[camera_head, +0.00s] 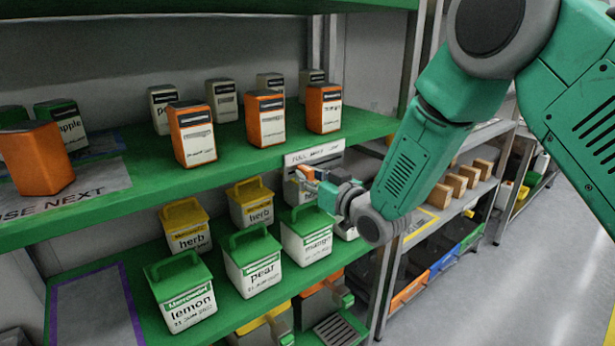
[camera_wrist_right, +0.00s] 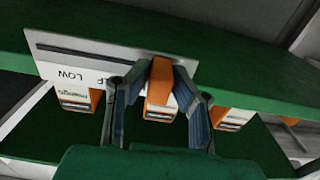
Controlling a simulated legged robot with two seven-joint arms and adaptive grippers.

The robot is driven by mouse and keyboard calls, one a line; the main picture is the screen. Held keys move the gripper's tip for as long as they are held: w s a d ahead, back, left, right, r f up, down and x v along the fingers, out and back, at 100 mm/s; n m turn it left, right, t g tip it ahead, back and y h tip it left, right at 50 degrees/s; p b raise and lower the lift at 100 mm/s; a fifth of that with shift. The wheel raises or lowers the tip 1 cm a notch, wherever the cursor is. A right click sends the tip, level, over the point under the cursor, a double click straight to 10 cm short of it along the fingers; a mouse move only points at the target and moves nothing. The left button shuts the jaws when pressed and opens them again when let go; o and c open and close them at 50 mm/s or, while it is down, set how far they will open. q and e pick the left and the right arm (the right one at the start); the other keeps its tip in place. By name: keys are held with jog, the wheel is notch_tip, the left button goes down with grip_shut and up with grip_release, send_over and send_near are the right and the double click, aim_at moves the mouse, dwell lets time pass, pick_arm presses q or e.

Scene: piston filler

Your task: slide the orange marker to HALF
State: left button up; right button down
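The orange marker (camera_wrist_right: 160,82) is a small block on a white label plate (camera_wrist_right: 70,66) with a dark slot, fixed to the green shelf's front edge. In the wrist view my right gripper (camera_wrist_right: 162,80) has one finger on each side of the marker, and both tips appear to touch it. LOW and part of HALF are readable left of the marker; the gripper hides the lettering around it. In the head view the plate (camera_head: 315,153) shows above my right gripper (camera_head: 318,180), and the marker sits toward its FULL side. My left gripper is not in view.
Orange-and-white containers (camera_head: 265,120) stand on the upper shelf above the plate. Green-lidded tubs, including the mango tub (camera_head: 306,236), stand close below my right gripper. A shelving rack (camera_head: 450,215) with bins is at the right, beside open floor (camera_head: 540,260).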

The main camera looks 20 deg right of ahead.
jog(key=d, duration=0.1)
jog(key=w+d, duration=0.1)
jog(key=d, duration=0.3)
jog(key=shift+w+b, duration=0.35)
jog(key=c, duration=1.4)
grip_release()
jog(key=shift+a, duration=0.1)
jog(key=shift+c, duration=0.2)
jog(key=shift+s, duration=0.1)
jog(key=v, duration=1.2)
